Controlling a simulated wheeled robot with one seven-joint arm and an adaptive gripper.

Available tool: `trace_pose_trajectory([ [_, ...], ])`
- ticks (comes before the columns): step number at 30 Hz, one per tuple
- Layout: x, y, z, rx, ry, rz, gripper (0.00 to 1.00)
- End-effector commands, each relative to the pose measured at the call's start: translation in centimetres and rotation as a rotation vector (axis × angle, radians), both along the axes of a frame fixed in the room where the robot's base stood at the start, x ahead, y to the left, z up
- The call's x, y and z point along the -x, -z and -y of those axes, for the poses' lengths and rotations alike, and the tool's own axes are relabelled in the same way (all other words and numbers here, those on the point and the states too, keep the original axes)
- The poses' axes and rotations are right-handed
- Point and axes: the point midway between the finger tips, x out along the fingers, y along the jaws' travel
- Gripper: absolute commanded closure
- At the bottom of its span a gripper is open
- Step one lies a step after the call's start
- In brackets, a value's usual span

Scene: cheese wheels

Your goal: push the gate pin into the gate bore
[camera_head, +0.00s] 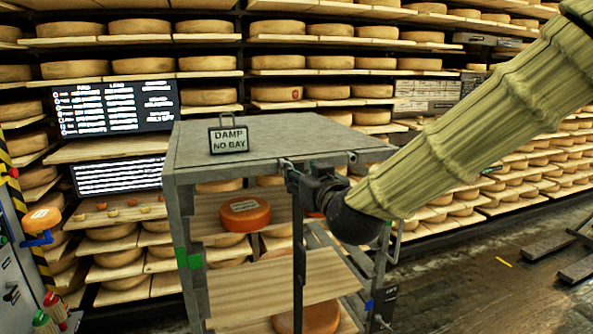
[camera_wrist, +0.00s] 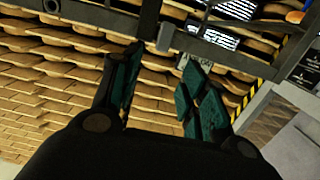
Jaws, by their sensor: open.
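In the head view my gripper (camera_head: 297,180) is at the front top edge of a grey metal rack cart (camera_head: 270,135), at the end of my sleeved arm. In the wrist view its two green-padded fingers (camera_wrist: 160,85) are spread apart, with nothing seen held between them. A grey post with a small bracket (camera_wrist: 166,36) shows beyond the fingers. A small metal fitting (camera_head: 286,163) sits at the cart's top edge by my fingertips; I cannot tell if it is the gate pin or the bore. Another small dark fitting (camera_head: 352,157) is on the edge to the right.
A "DAMP NO BAY" sign (camera_head: 229,139) stands on the cart top. An orange cheese wheel (camera_head: 245,214) lies on a cart shelf. Shelves of cheese wheels fill the back wall. A control cabinet (camera_head: 12,262) stands at left.

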Motion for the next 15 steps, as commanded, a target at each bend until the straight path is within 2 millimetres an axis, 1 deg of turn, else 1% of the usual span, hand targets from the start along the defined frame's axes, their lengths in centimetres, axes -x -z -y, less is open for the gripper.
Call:
trace_pose_trajectory([
  [1, 0.7, -0.1, 0.2, 0.0, 0.0, 0.0, 0.56],
  [6, 2.0, -0.1, 0.6, 0.0, -0.001, 0.0, 0.56],
  [15, 2.3, -0.1, 0.7, 0.0, 0.0, -0.001, 0.56],
])
